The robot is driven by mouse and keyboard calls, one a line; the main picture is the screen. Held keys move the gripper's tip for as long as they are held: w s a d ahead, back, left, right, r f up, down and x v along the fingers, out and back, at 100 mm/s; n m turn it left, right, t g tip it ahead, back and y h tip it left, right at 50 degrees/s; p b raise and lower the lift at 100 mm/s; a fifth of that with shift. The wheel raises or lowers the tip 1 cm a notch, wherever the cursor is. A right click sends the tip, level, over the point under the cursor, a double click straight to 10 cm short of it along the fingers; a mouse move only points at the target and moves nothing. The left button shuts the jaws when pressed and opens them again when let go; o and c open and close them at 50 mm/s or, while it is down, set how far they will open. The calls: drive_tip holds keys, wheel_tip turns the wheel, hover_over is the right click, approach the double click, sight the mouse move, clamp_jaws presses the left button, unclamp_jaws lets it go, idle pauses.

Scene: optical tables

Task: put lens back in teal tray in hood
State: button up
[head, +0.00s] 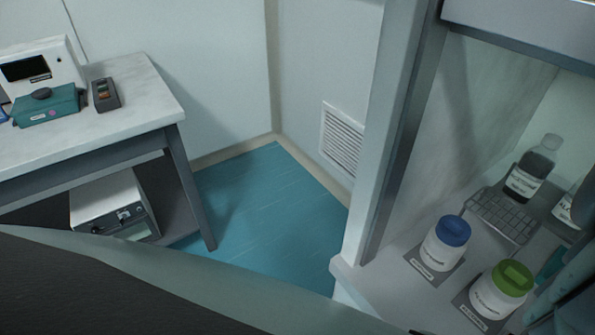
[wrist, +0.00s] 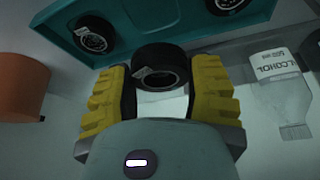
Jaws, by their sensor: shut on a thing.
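My gripper (wrist: 162,88) shows in the wrist view with its yellow fingers shut on a black ring-shaped lens (wrist: 160,62). The lens has a small white label on its face. The teal tray (wrist: 130,45) spans the top of the wrist view, just beyond the held lens. Another black lens (wrist: 94,35) sits in the tray at the left, and part of a further one (wrist: 228,4) shows at the top right. I cannot tell whether the held lens touches the tray. In the head view, a teal piece at the right edge is too cut off to identify.
A clear alcohol bottle (wrist: 280,85) is right of my gripper, and an orange cylinder (wrist: 22,85) is left. In the hood, a blue-lidded jar (head: 446,243), a green-lidded jar (head: 499,290), a wire rack (head: 503,215) and a dark bottle (head: 530,172) stand close together.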

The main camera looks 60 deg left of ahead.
drive_tip(key=f, duration=0.3)
drive_tip(key=shift+s, duration=0.3)
drive_tip(key=shift+w+f+p, duration=0.1)
drive_tip(key=shift+f+p, duration=0.35)
drive_tip(key=shift+f, duration=1.85)
drive_tip(key=o, duration=0.9)
drive_tip(key=shift+f, duration=0.1)
drive_tip(key=shift+d, duration=0.1)
